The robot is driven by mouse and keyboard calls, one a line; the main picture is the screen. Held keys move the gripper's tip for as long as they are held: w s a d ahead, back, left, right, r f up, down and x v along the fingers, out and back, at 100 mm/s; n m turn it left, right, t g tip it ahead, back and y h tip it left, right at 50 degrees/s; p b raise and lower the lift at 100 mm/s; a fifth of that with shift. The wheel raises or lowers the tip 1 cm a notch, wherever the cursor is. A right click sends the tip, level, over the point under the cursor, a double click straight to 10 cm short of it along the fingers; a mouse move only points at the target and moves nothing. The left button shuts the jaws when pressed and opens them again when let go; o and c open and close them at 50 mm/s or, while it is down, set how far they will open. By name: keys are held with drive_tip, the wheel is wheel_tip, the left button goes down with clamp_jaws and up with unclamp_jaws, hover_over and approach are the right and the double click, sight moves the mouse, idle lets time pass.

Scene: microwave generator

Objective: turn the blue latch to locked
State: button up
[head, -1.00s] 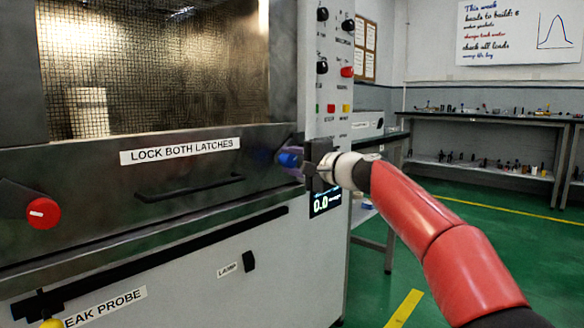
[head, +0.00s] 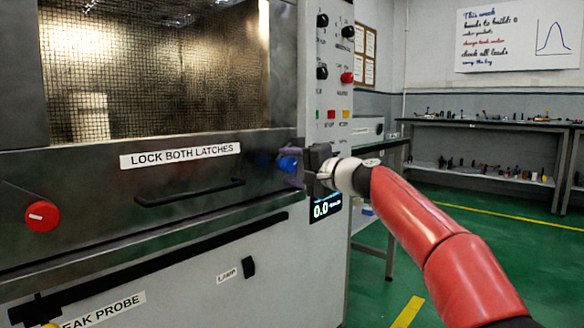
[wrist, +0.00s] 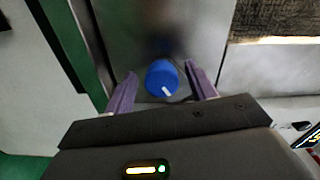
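The blue latch (head: 288,163) is a round knob at the right end of the dark door panel. In the wrist view the blue latch (wrist: 160,76) lies between the two purple fingers of my gripper (wrist: 161,78). A short white mark on it points toward the lower right of that view. The fingers are apart, with a gap showing on each side of the knob. In the head view my gripper (head: 291,166) is at the panel, and its fingers and body partly cover the latch.
A red latch (head: 42,216) with a white mark is at the panel's left end. A dark handle bar (head: 190,190) runs between the latches. A control column with knobs and buttons (head: 331,114) and a lit display (head: 325,206) stands close beside my gripper. Green floor is open at right.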

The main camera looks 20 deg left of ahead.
drive_tip(key=b+v, duration=0.1)
drive_tip(key=v, duration=0.7)
drive_tip(key=shift+b, duration=0.35)
drive_tip(key=shift+s+a, duration=0.1)
drive_tip(key=s+d+f+n+g+h, duration=0.15)
drive_tip(key=s+d+f+h, duration=1.55)
drive_tip(key=s+d+f, duration=1.7)
wheel_tip(320, 180, up, 15)
drive_tip(key=a+p, duration=0.1)
drive_tip(key=p, duration=1.2)
drive_tip(key=shift+s+n, duration=0.25)
drive_tip(key=shift+n, duration=0.2)
